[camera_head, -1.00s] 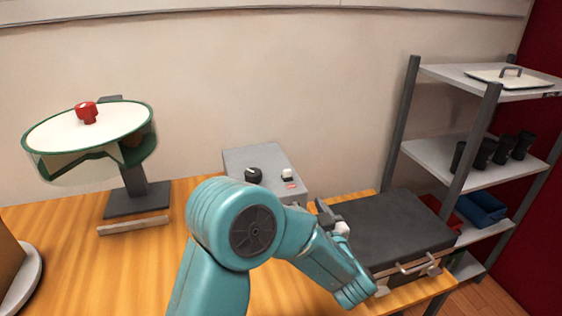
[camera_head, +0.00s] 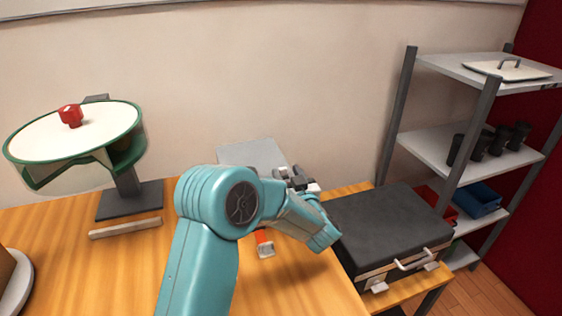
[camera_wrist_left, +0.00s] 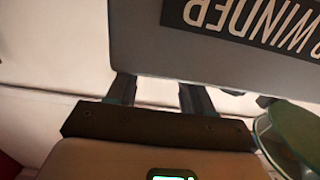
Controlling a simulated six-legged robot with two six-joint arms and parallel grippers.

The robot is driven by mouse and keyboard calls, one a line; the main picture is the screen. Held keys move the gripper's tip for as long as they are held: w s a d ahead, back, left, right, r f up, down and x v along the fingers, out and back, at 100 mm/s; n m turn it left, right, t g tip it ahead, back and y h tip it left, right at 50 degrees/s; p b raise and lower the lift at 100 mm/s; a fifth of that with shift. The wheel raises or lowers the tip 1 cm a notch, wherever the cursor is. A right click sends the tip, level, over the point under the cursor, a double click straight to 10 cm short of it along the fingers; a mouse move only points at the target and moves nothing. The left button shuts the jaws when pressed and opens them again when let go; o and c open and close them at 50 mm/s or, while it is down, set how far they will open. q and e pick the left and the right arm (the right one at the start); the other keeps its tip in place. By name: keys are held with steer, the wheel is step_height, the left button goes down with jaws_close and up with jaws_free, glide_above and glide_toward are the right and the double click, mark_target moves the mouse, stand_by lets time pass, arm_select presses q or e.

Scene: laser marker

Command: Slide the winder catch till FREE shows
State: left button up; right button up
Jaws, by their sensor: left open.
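The grey winder box (camera_head: 250,153) stands on the table against the wall, its front mostly hidden behind my arm. In the left wrist view a grey panel (camera_wrist_left: 150,45) carries a dark label with upside-down white letters reading WINDER (camera_wrist_left: 250,22). My left gripper (camera_head: 291,177) is at the right side of the box in the head view. In the wrist view its two fingers (camera_wrist_left: 158,92) are apart, with nothing seen between them, close to the panel's edge. I cannot tell whether they touch it. The catch and any FREE marking cannot be made out. My right gripper is not in view.
An orange-red piece with a pale end (camera_head: 264,243) shows below my arm. A green-rimmed drum with a red knob (camera_head: 75,132) stands left. A dark case (camera_head: 390,232) lies right, beside a shelf rack (camera_head: 470,150). The table's front middle is clear.

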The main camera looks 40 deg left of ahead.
mark_target(284, 169)
arm_select(q)
steer(key=x, duration=0.5)
steer(key=shift+a+p, duration=0.25)
steer(key=shift+p, duration=0.05)
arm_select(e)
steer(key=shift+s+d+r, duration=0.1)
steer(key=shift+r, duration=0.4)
arm_select(q)
steer(key=shift+c, duration=0.3)
jaws_close()
